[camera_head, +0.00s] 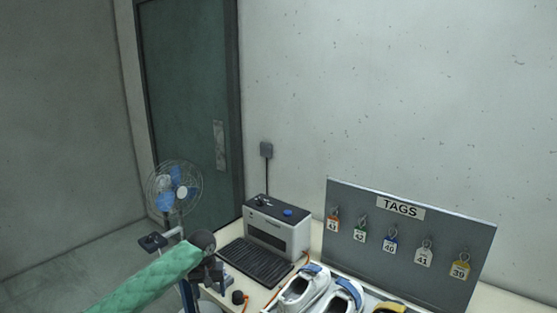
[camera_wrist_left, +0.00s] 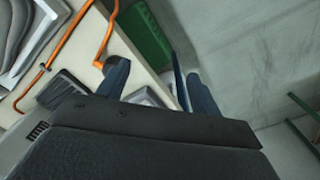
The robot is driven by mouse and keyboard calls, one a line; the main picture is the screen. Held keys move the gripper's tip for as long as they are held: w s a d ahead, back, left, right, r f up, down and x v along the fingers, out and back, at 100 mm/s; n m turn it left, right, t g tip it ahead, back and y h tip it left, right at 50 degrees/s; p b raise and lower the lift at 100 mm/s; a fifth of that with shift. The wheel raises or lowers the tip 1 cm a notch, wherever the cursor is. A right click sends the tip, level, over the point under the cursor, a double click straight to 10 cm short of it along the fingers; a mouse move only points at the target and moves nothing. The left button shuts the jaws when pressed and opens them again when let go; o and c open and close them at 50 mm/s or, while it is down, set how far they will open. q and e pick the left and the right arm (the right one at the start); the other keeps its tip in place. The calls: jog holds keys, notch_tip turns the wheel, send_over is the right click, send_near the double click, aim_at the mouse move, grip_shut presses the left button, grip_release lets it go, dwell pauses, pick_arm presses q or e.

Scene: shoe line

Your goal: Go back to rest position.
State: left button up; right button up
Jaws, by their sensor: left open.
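My left arm, in a green quilted sleeve, comes in from the lower left in the head view. My left gripper (camera_head: 212,277) is at the front left edge of the table, beside the black ribbed mat (camera_head: 256,263). In the left wrist view the two dark blue fingers of the left gripper (camera_wrist_left: 158,80) stand apart with nothing held between them. The fingertips reach past the pale table edge. My right gripper is in neither view.
A grey label machine (camera_head: 277,231) stands behind the mat. White shoes (camera_head: 302,290) lie right of it, before a grey tag board (camera_head: 460,225). A fan (camera_head: 175,190) stands left. The wrist view shows an orange cable (camera_wrist_left: 68,37) and a green crate (camera_wrist_left: 145,38).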

pick_arm(q)
jog(key=s+d+f+m+t+h+b, duration=0.15)
jog(key=s+f, duration=0.45)
jog(key=f, duration=0.7)
jog(key=s+d+f+b, duration=0.15)
jog(key=s+f, duration=0.45)
jog(key=f, duration=0.7)
jog(key=s+d+f+b, duration=0.1)
jog(key=s+d+f, duration=0.35)
jog(key=f, duration=0.95)
jog(key=s+a+f+b, duration=0.1)
jog(key=s+f, duration=0.6)
jog(key=s, duration=0.5)
jog(key=s+a+f+m+y+b, duration=0.1)
jog(key=s+a+f, duration=0.1)
jog(key=s+f, duration=0.6)
jog(key=s+a+f+m, duration=0.1)
jog(key=s+f, duration=0.6)
jog(key=s, duration=0.9)
jog(key=shift+a+f+b, duration=0.25)
jog(key=shift+a+b, duration=0.1)
jog(key=shift+b, duration=0.05)
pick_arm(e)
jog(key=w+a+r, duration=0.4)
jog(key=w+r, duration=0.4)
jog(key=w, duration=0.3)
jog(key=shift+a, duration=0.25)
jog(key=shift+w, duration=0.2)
